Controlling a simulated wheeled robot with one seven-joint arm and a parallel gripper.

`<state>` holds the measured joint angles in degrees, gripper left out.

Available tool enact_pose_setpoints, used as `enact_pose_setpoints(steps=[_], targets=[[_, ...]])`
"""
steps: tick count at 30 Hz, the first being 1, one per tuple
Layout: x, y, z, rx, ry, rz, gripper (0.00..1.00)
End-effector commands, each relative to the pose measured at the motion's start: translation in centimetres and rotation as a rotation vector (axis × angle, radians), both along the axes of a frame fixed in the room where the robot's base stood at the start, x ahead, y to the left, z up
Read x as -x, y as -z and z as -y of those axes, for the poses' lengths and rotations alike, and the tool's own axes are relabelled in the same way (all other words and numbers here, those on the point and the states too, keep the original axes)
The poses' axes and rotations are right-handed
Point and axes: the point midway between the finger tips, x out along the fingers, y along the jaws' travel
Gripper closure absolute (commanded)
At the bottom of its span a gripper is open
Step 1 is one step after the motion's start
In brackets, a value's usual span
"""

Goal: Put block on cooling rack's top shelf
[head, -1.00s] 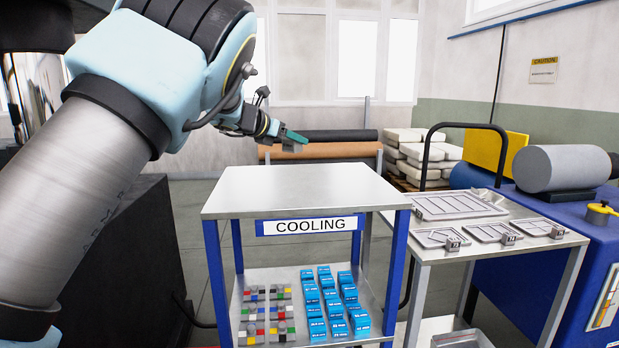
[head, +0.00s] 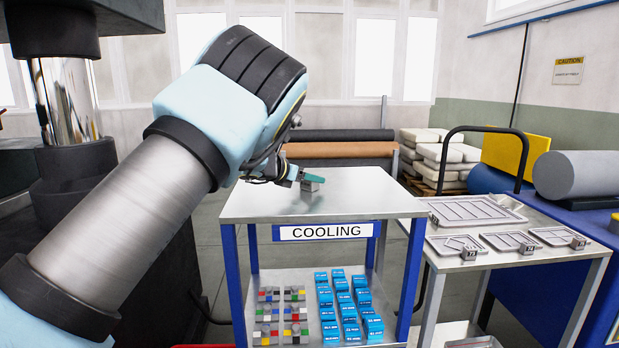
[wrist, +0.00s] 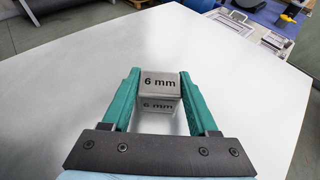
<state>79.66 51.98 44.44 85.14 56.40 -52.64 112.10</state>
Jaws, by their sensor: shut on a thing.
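The block (wrist: 160,82) is a grey metal cube marked "6 mm", seen between my green fingers in the wrist view. In the head view the block (head: 311,184) is small and sits at or just above the top shelf. My gripper (wrist: 158,85) is shut on it; in the head view my gripper (head: 312,180) is over the middle of the shelf. The cooling rack has a bare pale metal top shelf (head: 360,198), blue legs and a "COOLING" sign. A reflection of the block shows on the shelf; I cannot tell for sure whether it touches.
The rack's lower shelf holds several blue boxes (head: 349,305) and several small coloured-and-grey pieces (head: 281,312). A side table (head: 500,259) with metal trays stands close on the right. The top shelf around the block is clear.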

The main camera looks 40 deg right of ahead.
Motion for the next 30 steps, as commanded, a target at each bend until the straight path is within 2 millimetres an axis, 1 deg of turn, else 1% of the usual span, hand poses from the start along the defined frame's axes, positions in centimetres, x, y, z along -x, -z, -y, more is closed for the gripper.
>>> enact_pose_setpoints(steps=[3, 4, 11, 21, 23, 26, 30], targets=[[0.0, 0.1, 0.0, 0.003, 0.000, 0.000, 1.00], [0.0, 0.1, 0.0, 0.000, 0.000, 0.000, 0.37], [0.0, 0.1, 0.0, 0.000, 0.000, 0.000, 0.11], [0.0, -0.2, -0.1, 0.000, -0.001, 0.000, 0.10], [0.0, -0.3, -0.7, 0.001, -0.002, 0.000, 0.10], [0.1, -0.8, -2.1, 0.003, -0.004, -0.001, 0.10], [0.4, -1.8, -4.8, 0.004, -0.003, -0.001, 0.10]])
